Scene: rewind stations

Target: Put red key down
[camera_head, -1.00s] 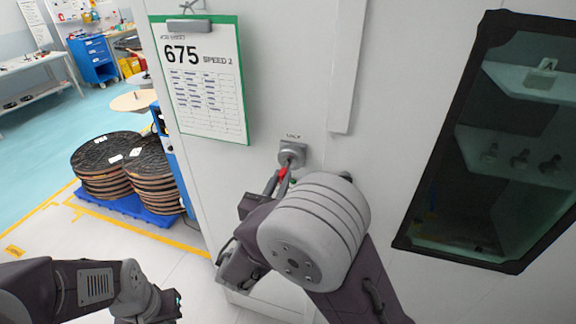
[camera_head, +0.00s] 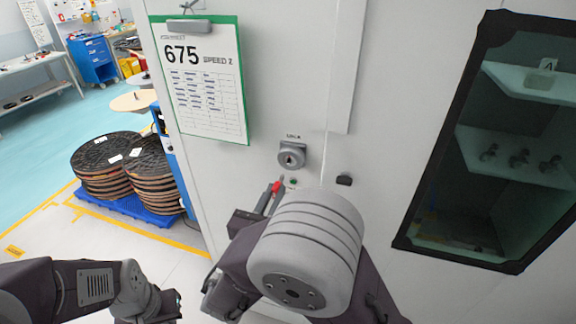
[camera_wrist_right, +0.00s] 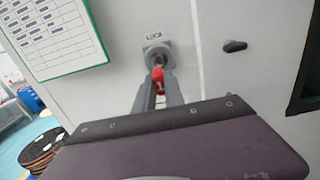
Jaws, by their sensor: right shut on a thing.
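The red key (camera_head: 276,187) is held between the fingertips of my right gripper (camera_head: 270,194), just below and left of the round metal lock (camera_head: 292,155) on the cabinet front. The key is clear of the lock in the head view. In the right wrist view the red key (camera_wrist_right: 159,85) has a white mark and sits between the two fingers, in front of the lock (camera_wrist_right: 157,54). My left gripper (camera_head: 172,303) is at the lower left, away from the cabinet; its fingers are too unclear to judge.
A dark knob (camera_head: 344,180) sticks out right of the lock. A clipboard (camera_head: 203,80) hangs above left. A dark-framed window (camera_head: 500,140) is at right. Stacked dark reels (camera_head: 105,165) stand on a blue pallet (camera_head: 135,206) at left. Bare floor lies in front of them.

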